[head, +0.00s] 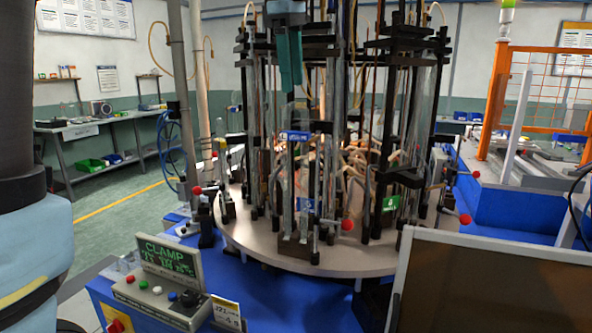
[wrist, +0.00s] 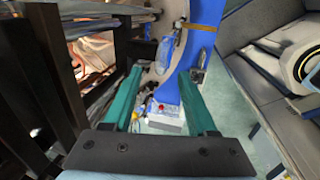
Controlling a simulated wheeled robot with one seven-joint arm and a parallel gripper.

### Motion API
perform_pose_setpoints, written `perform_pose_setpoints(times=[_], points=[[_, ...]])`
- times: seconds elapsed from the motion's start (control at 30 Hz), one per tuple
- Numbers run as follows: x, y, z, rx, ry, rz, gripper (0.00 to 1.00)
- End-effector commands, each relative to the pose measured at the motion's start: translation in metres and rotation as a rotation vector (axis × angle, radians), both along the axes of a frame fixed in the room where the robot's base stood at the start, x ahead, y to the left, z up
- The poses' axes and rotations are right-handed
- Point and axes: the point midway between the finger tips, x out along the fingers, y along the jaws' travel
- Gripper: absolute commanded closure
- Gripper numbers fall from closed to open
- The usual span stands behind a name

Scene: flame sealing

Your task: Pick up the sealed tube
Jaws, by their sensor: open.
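My gripper (head: 289,62) hangs at the top middle in the head view, in front of the round flame-sealing machine. Its two teal fingers also show in the wrist view (wrist: 159,72), apart with nothing held between them. Clear upright glass tubes stand in holders around the machine; one (head: 304,180) is in the front station, below my gripper. Another tall clear tube (head: 427,95) stands at the right. I cannot tell which tube is sealed.
The round table (head: 250,236) carries black posts, clamps and red-knobbed levers (head: 347,225) close together. A control panel (head: 160,285) with a green-lettered screen stands front left. A brown framed panel (head: 490,290) fills the front right. A side bench (head: 100,120) stands back left.

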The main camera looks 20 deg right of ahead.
Motion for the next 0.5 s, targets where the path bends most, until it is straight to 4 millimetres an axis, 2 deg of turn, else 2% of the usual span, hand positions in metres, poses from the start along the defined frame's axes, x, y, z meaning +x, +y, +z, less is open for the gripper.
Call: perform_pose_setpoints(times=[0.3,0.5], points=[[0.006,-0.002,-0.040,0.003,0.003,-0.001,0.42],[0.008,-0.003,-0.049,0.001,0.001,-0.001,0.42]])
